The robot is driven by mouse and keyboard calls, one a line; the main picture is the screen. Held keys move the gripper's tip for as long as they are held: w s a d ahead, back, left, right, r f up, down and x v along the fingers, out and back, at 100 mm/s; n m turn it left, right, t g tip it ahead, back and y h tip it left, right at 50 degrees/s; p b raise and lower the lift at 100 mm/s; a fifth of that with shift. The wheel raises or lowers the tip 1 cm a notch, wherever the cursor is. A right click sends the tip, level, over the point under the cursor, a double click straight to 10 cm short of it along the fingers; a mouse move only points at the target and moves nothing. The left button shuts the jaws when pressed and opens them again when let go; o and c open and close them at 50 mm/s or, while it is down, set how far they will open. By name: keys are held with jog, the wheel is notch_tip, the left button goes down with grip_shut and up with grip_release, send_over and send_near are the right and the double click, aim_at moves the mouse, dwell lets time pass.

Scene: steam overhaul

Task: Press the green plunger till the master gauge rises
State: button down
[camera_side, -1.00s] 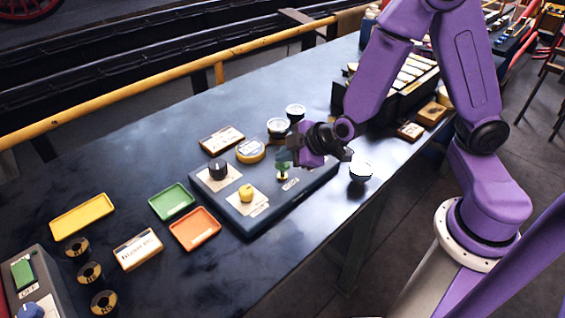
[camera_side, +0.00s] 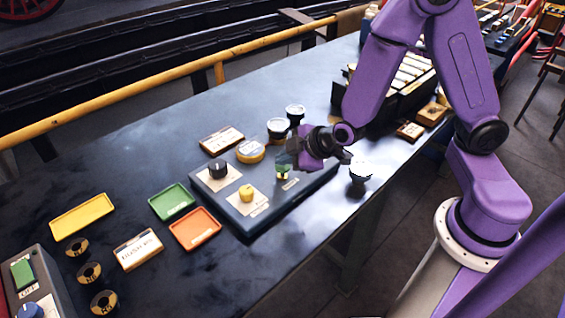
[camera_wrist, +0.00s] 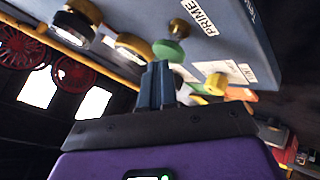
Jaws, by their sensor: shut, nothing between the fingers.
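The green plunger (camera_side: 283,172) stands at the far right part of the dark grey panel box (camera_side: 243,222). I cannot tell whether the fingertips touch the head. Round gauges (camera_side: 278,128) (camera_side: 295,113) stand behind the box; their needles are unreadable and I cannot tell which is the master gauge.
A yellow knob (camera_side: 246,193) and a black knob (camera_side: 218,170) sit on the box. Another round white-topped gauge (camera_side: 360,171) stands to the right. Green (camera_side: 171,203), orange (camera_side: 195,229) and yellow (camera_side: 82,217) trays lie to the left.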

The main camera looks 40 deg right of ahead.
aim_at(285, 168)
jog(key=shift+f, duration=0.7)
dwell(0.7)
jog(key=shift+r, duration=1.75)
notch_tip(285, 168, up, 5)
jog(key=shift+r, duration=0.1)
dwell(0.4)
